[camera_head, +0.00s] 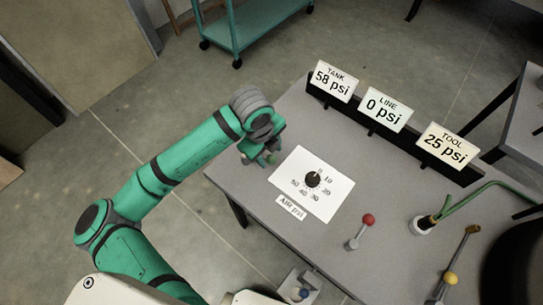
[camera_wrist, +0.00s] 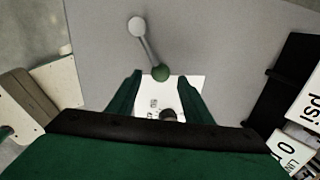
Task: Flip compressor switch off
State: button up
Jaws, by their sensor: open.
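A lever with a green ball (camera_wrist: 161,73) on a thin rod shows in the wrist view, with a round pale base (camera_wrist: 137,26). No label on it is readable, so I cannot tell whether it is the compressor switch. My gripper (camera_wrist: 160,80) is open, with a finger on either side of the green ball near the fingertips; contact is not clear. In the head view my gripper (camera_head: 262,154) is low at the left corner of the table (camera_head: 340,262) and mostly hides this lever.
A black knob (camera_head: 313,179) on a white dial plate stands close by. Levers with red (camera_head: 368,219), yellow (camera_head: 450,278) and blue (camera_head: 303,293) balls are nearer. Signs read TANK 58 psi (camera_head: 333,81), LINE 0 psi (camera_head: 385,107), TOOL 25 psi (camera_head: 448,146).

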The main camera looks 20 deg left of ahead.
aim_at(271, 158)
jog(key=shift+w+d+f, duration=0.1)
jog(key=shift+w+f, duration=0.1)
jog(key=shift+f, duration=0.75)
jog(key=shift+w+d+f, duration=0.1)
jog(key=shift+w+f, duration=0.05)
jog(key=shift+f, duration=0.75)
jog(key=shift+c, duration=0.7)
grip_shut()
